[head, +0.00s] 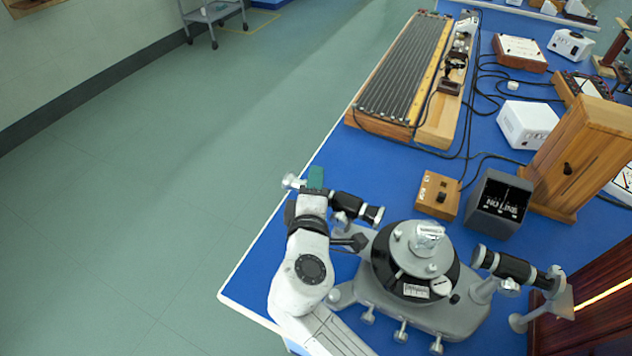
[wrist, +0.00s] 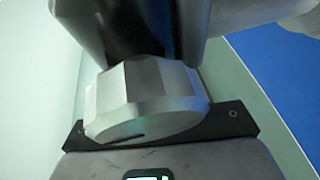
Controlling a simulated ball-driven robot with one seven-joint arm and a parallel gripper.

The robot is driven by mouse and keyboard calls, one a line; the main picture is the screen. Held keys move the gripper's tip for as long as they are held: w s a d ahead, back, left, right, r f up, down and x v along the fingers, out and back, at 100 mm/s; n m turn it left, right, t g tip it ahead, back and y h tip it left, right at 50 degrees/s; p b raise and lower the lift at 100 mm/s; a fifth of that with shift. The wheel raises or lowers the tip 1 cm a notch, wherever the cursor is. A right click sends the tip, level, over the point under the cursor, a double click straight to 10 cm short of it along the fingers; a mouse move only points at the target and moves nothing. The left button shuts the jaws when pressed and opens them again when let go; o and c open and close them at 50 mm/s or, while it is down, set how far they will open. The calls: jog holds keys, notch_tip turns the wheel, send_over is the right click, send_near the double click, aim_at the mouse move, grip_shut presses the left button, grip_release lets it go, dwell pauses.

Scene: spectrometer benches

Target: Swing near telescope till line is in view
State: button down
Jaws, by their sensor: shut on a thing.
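The grey spectrometer (head: 435,310) stands on the blue bench, with a round black and grey table and a clear block (head: 430,233) on top. Its near telescope (head: 358,208), a black tube with silver ends, points to the left of the table. My gripper (head: 318,204) is shut on the telescope toward its outer end and hides part of it. In the wrist view, a silver faceted part (wrist: 145,98) lies close ahead below dark, blurred shapes; the grip itself is unclear. A dark display box (head: 500,204) shows upside-down lettering that seems to read NO LINE.
The collimator tube (head: 512,268) lies right of the table, beside a dark slotted housing (head: 600,306). A wooden switch box (head: 438,195), wooden cabinet (head: 580,155) and long wire rack (head: 402,70) stand behind. Floor is open left of the bench edge.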

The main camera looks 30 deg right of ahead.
jog(key=s+a+n+t+y+p, duration=0.2)
jog(key=s+a+n+y+p, duration=0.1)
jog(key=s+a+n+y, duration=0.5)
jog(key=shift+s+a+y, duration=0.9)
jog(key=shift+s+y, duration=0.6)
jog(key=shift+s, duration=0.3)
jog(key=c, duration=0.9)
grip_release()
jog(key=shift+t, duration=0.3)
jog(key=s+d+r+b, duration=0.1)
jog(key=s+b, duration=0.2)
jog(key=s, duration=0.7)
jog(key=shift+s+r+b, duration=0.3)
